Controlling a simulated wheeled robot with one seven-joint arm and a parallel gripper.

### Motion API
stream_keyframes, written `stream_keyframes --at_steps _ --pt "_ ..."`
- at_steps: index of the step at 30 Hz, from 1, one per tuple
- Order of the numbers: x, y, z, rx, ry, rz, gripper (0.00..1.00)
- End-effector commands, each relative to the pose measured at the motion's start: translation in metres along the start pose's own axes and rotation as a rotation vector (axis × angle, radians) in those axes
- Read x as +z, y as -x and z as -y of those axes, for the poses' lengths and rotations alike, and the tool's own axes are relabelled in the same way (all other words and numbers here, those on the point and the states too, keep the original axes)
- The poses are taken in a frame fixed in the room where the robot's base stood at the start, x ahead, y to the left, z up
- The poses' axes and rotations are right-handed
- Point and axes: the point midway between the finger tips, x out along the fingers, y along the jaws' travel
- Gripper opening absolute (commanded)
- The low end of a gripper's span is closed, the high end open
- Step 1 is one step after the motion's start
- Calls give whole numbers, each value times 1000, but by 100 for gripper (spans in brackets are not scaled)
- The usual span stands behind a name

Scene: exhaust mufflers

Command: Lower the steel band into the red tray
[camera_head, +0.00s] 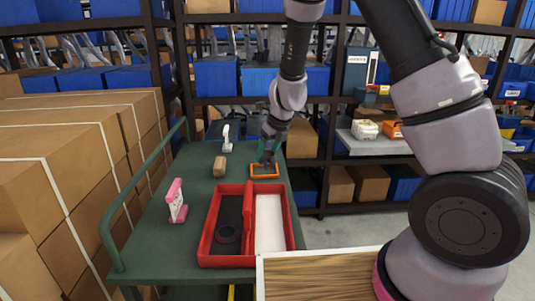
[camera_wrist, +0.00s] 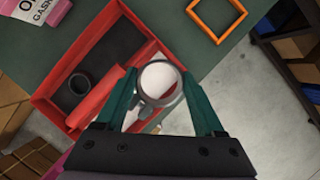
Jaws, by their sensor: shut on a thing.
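My gripper (camera_head: 268,158) is over the green cart in the head view, near the orange frame and beyond the far end of the red tray (camera_head: 248,225). In the wrist view my gripper (camera_wrist: 159,75) has its teal fingers on either side of the steel band (camera_wrist: 146,97), a grey ring, and is shut on it. The band is too small to make out in the head view. The red tray (camera_wrist: 97,62) has a dark-floored compartment and a white-floored one, with a red divider between. A dark ring (camera_wrist: 79,83) lies in the dark compartment.
The orange frame (camera_head: 264,177) lies on the green cart top (camera_head: 165,240). A brown block (camera_head: 219,167), a pink-and-white sign (camera_head: 176,203) and a white upright object (camera_head: 227,140) stand left of it. A wooden surface (camera_head: 315,280) adjoins the cart's near right.

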Motion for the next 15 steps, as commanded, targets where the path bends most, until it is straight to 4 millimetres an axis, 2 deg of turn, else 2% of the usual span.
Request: stream_keyframes --at_steps 7,15 --pt "-1 -1 0 0 -1 0 9" --pt "-5 -14 0 1 0 1 9"
